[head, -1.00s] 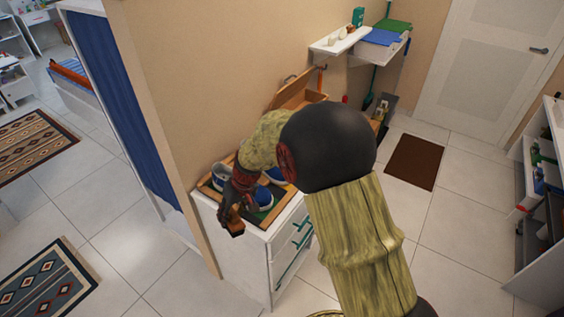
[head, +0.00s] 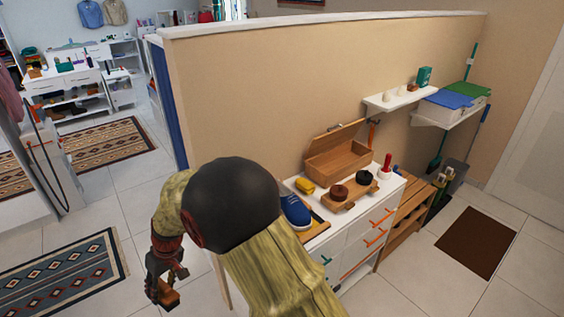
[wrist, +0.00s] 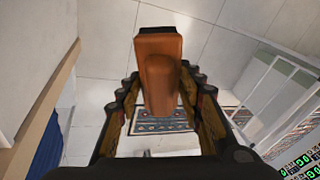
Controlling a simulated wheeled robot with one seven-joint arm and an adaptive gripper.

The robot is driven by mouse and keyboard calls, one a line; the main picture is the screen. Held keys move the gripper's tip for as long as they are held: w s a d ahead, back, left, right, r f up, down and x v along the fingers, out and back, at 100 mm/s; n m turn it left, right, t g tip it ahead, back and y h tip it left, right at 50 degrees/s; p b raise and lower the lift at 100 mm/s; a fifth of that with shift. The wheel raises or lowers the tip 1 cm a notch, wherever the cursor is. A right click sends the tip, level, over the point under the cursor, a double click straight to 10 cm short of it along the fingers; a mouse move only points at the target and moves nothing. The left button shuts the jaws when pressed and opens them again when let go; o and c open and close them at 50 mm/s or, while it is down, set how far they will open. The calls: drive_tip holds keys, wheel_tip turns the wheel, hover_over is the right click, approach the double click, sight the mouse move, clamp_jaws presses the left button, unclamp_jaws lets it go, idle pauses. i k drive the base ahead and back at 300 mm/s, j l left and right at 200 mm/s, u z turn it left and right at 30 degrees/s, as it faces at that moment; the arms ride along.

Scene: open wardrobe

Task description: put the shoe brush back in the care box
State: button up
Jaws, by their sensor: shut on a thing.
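My gripper (head: 166,276) hangs over the tiled floor, left of the white cabinet and apart from it. It is shut on the shoe brush (head: 168,298), a small orange-brown block.
On the cabinet top (head: 392,187) are a blue shoe (head: 295,211), a yellow item (head: 305,186), a wooden stand with dark round pieces (head: 349,196) and a red-topped item (head: 386,163). A partition wall (head: 270,95) rises behind. Floor at left is open.

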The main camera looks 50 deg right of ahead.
sight(340, 162)
drive_tip(key=k+l+u, duration=0.15)
drive_tip(key=l, duration=0.4)
drive_tip(key=k+l+u, duration=0.15)
drive_tip(key=k+l, duration=0.25)
drive_tip(key=k+l+u, duration=0.15)
drive_tip(key=k+l, duration=0.15)
drive_tip(key=l, duration=0.25)
drive_tip(key=k+l+u, duration=0.15)
drive_tip(key=k+l, duration=0.15)
drive_tip(key=l, duration=0.15)
